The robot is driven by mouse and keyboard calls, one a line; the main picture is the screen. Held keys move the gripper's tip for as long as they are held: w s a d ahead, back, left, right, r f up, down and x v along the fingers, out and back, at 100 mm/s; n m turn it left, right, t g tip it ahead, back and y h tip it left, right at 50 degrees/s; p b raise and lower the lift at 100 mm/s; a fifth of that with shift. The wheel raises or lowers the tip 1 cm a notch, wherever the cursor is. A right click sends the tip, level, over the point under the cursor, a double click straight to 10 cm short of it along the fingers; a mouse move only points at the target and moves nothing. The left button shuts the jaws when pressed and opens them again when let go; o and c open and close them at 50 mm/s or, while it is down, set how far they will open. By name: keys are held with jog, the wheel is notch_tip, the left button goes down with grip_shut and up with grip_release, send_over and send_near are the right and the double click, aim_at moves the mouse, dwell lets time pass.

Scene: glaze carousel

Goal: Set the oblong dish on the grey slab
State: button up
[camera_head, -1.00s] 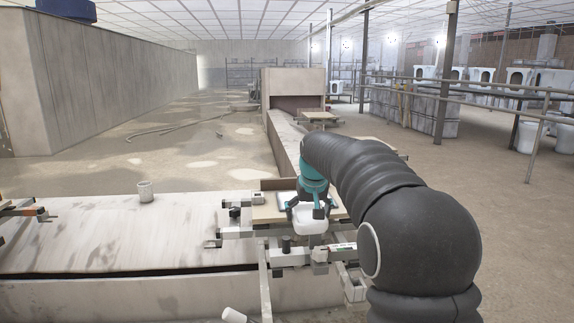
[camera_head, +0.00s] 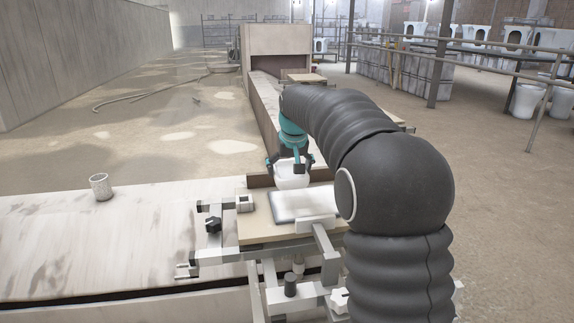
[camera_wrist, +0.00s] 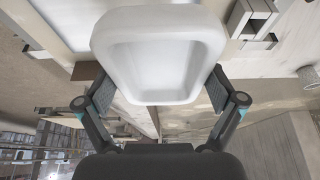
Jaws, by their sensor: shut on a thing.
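The white oblong dish (camera_head: 291,180) hangs in my gripper (camera_head: 289,165), which is shut on its sides. In the wrist view the dish (camera_wrist: 158,95) fills the upper middle, between the two fingers of my gripper (camera_wrist: 160,92). The grey slab (camera_head: 290,212) lies flat on a wooden board, just nearer the camera than the dish. The dish appears above the slab's far edge; I cannot tell the exact gap. In the wrist view part of the pale slab (camera_wrist: 75,22) shows behind the dish. My arm hides the slab's right part.
The wooden board (camera_head: 252,226) rests on a metal frame with clamps (camera_head: 213,222). A small white block (camera_head: 316,223) sits at the slab's near edge. A grey cup (camera_head: 101,187) stands on the long pale table (camera_head: 90,235) at left. A long beam runs behind.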

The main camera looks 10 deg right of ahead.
aim_at(288, 201)
jog(key=shift+s+f+b, duration=0.1)
jog(key=shift+f+b, duration=2.95)
jog(key=shift+f, duration=0.25)
jog(key=shift+f, duration=0.5)
jog(key=o, duration=1.1)
jog(key=shift+o, duration=0.2)
